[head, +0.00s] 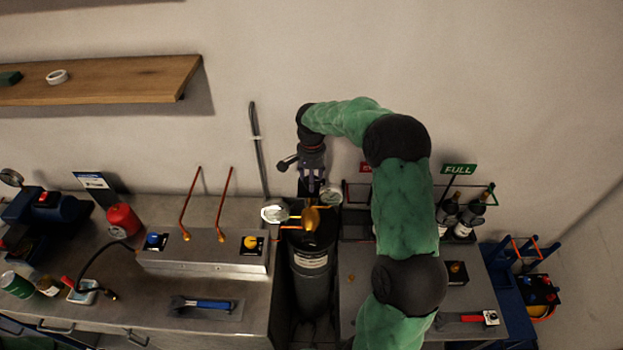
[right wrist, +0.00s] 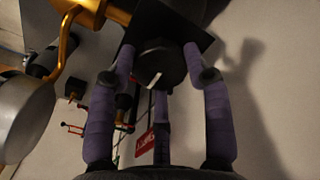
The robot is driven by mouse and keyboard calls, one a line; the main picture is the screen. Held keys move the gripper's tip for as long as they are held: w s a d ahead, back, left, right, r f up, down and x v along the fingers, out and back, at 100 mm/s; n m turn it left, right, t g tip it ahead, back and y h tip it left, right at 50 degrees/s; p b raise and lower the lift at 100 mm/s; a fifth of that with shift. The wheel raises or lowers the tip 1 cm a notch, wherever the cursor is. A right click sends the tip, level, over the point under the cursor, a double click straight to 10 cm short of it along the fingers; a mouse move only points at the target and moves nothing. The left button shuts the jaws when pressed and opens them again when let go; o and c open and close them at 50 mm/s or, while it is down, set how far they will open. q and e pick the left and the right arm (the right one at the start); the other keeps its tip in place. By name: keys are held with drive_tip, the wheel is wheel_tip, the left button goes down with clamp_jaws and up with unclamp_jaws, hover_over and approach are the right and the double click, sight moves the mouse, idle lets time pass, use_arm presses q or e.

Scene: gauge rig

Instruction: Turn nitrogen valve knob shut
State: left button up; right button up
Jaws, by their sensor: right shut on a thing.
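A dark gas cylinder (head: 312,285) with a white label stands in the gap between two benches. Brass fittings (head: 311,217) and two round gauges, one on the left (head: 275,213) and one on the right (head: 330,196), sit at its top. My right gripper (head: 311,188) reaches down behind the gauges. In the right wrist view its purple fingers are shut around a black round knob (right wrist: 160,62) with a white mark on its face. The knob is hidden in the head view. My left gripper is not in view.
A FULL sign (head: 459,169) and bottles (head: 447,212) stand at right. A wooden shelf (head: 100,80) hangs on the wall.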

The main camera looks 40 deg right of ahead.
drive_tip(key=shift+s+a+f, duration=0.15)
drive_tip(key=shift+f, duration=0.1)
drive_tip(key=o, duration=1.1)
drive_tip(key=shift+o, duration=0.2)
drive_tip(key=shift+r, duration=0.1)
drive_tip(key=shift+r, duration=0.1)
drive_tip(key=shift+r, duration=0.25)
wheel_tip(320, 180, up, 11)
drive_tip(key=shift+r, duration=0.2)
